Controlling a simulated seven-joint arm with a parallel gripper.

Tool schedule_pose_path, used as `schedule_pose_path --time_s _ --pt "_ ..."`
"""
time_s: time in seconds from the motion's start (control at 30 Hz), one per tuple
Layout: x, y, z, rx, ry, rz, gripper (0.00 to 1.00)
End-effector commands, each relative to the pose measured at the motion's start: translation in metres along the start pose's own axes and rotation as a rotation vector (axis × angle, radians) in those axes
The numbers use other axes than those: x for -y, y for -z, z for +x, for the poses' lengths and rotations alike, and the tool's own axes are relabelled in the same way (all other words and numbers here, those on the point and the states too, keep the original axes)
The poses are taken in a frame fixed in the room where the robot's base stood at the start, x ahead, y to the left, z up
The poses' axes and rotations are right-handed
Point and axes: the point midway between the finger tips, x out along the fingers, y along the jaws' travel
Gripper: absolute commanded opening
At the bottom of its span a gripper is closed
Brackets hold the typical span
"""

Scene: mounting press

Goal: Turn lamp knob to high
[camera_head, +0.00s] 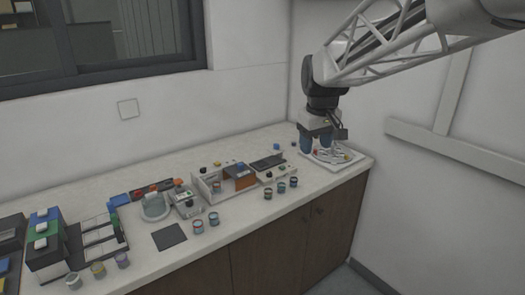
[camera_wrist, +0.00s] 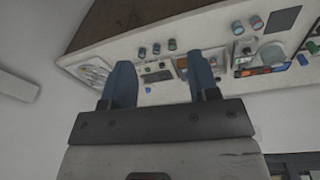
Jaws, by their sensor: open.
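My gripper (camera_head: 317,146) is at the right end of the counter, over or just in front of a white tray (camera_head: 349,163). Its two blue fingers are apart in the wrist view (camera_wrist: 161,65), with nothing held between them. No lamp knob can be picked out for certain, and its setting is too small to read. Small dark knobs or buttons show on the white open-fronted unit (camera_head: 212,187) with an orange-brown block, left of my gripper. A grey-white device with a dark panel (camera_head: 266,161) stands between that unit and the tray.
Several small jars (camera_head: 281,187) stand along the counter's front edge. A round clear-walled device (camera_head: 155,206), a dark mat (camera_head: 169,236) and bins (camera_head: 46,243) are further left. Walls close in behind and right of the tray.

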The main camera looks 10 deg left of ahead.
Motion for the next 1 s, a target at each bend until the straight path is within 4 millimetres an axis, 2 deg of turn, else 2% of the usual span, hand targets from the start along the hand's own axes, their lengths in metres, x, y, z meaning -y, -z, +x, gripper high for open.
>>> schedule_pose_path --time_s 0.1,0.47,1.0 --pt "0.002 0.033 0.007 0.009 0.007 -0.051 0.55" --pt "0.016 0.127 0.032 0.026 0.024 -0.204 0.55" --pt "0.059 0.260 0.089 0.051 0.051 -0.434 0.55"
